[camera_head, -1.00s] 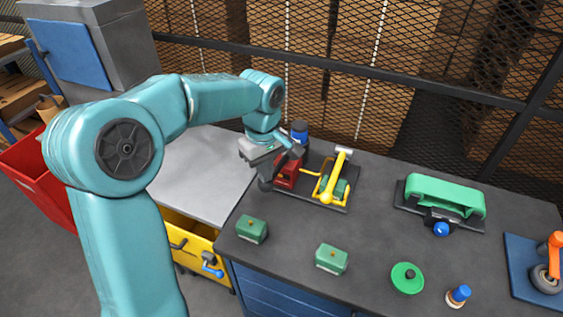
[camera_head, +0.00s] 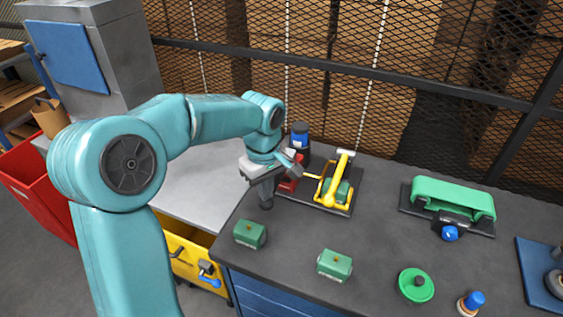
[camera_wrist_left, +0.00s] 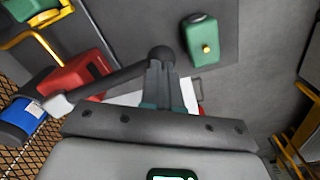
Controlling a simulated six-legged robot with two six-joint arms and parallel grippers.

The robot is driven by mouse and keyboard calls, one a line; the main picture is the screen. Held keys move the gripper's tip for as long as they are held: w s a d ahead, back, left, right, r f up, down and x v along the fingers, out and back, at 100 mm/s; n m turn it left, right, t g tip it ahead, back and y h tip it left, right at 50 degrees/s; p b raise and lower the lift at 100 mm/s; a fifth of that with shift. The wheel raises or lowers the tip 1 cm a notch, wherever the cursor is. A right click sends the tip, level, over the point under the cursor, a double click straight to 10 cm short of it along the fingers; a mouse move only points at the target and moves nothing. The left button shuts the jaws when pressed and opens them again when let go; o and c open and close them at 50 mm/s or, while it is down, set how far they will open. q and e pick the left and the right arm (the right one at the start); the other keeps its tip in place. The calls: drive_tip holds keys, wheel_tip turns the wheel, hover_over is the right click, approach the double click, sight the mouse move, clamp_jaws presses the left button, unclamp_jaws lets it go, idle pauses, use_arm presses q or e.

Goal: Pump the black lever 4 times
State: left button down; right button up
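The black lever ends in a round knob, low beneath my left gripper in the head view (camera_head: 267,204). In the left wrist view the lever (camera_wrist_left: 118,80) runs from a pale joint beside the red pump body (camera_wrist_left: 75,78) to the knob. My left gripper (camera_head: 264,188) has its fingers (camera_wrist_left: 163,82) close together at the lever, just behind the knob, and looks shut on it. The red body (camera_head: 290,187) is partly hidden by the gripper in the head view. A blue-banded cylinder (camera_head: 299,136) stands behind it. My right gripper is not in view.
A yellow clamp (camera_head: 331,187) holding a green block stands right of the red body. Two green blocks (camera_head: 250,234) (camera_head: 334,265) sit near the bench front. A green press (camera_head: 452,200), a green disc (camera_head: 415,285) and a blue-topped knob (camera_head: 471,302) are further right.

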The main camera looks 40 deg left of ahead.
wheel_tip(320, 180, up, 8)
drive_tip(key=p, duration=0.8)
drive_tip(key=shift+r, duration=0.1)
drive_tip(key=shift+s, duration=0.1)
idle(0.5)
